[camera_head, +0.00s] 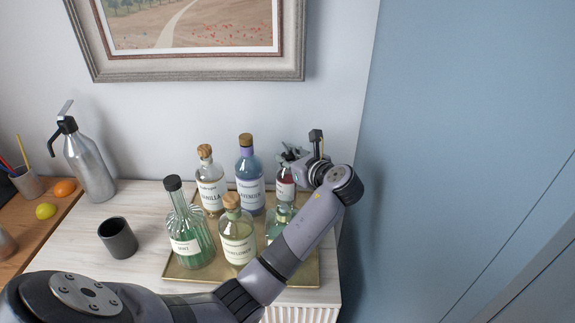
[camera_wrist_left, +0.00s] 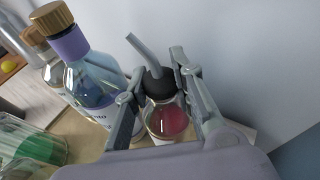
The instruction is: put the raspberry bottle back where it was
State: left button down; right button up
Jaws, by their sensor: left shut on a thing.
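The raspberry bottle, by its red contents (camera_head: 285,189), is at the tray's back right corner in the head view. In the left wrist view the bottle (camera_wrist_left: 168,122) has a dark stopper with a grey spout and sits between the fingers. My left gripper (camera_head: 299,161) is shut on it; the fingers also show in the left wrist view (camera_wrist_left: 165,85). The bottle looks roughly upright. Its base is hidden, so I cannot tell whether it touches the gold tray (camera_head: 180,273). My right gripper is not in view.
On the tray stand the vanilla (camera_head: 210,188), lavender (camera_head: 250,183), mint (camera_head: 186,246) and elderflower (camera_head: 237,245) bottles. A green bottle (camera_head: 276,222) is partly hidden by my arm. A grey cup (camera_head: 118,238) and metal siphon (camera_head: 90,165) stand left. The wall is close behind.

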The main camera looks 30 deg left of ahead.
pick_arm(q)
jog(key=shift+f, duration=1.4)
jog(key=c, duration=1.4)
grip_release()
jog(key=shift+f, duration=0.15)
jog(key=shift+o, duration=0.2)
jog(key=b+v, duration=0.1)
jog(key=v, duration=0.6)
jog(key=shift+d, duration=0.25)
jog(key=shift+s+r, duration=0.15)
jog(key=shift+r, duration=0.05)
